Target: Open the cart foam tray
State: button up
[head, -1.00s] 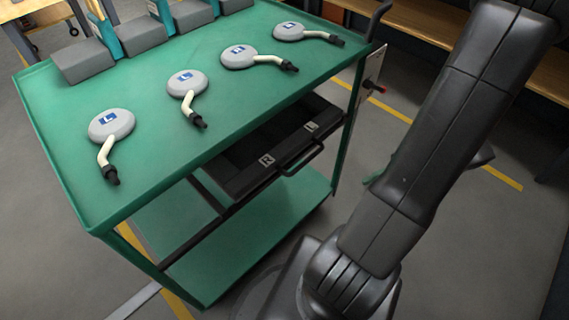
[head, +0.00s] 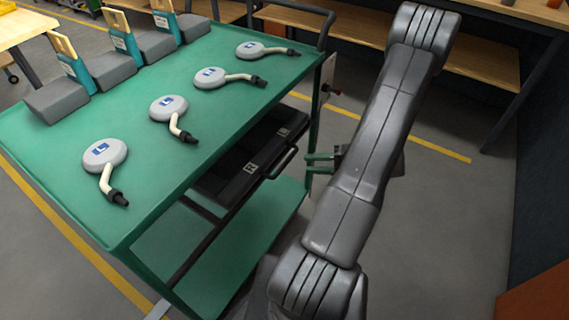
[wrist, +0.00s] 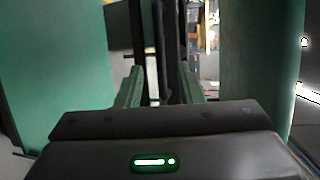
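The black foam tray (head: 230,188) sits under the green cart's top, with an R label and another label on its front edge. Its black bar handle (head: 283,165) sticks out toward the right. My gripper (head: 308,163) is just right of the handle, with two green fingers apart and pointing at it. A small gap shows between fingertips and handle in the head view. In the wrist view my gripper (wrist: 160,82) is open, with dark upright bars beyond and between the fingers; I cannot tell which one is the handle.
The green cart (head: 150,190) carries several grey discs with cream stems and several grey blocks with teal holders. A lower green shelf (head: 265,235) lies below the tray. A cart leg stands close to my fingers. Open floor (head: 430,220) lies to the right.

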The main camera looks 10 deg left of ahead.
aim_at(286, 162)
jog(key=a, duration=0.2)
jog(key=a+f, duration=0.1)
jog(key=a, duration=0.5)
jog(key=shift+s+a+f, duration=0.2)
jog(key=shift+s+f, duration=0.05)
grip_shut()
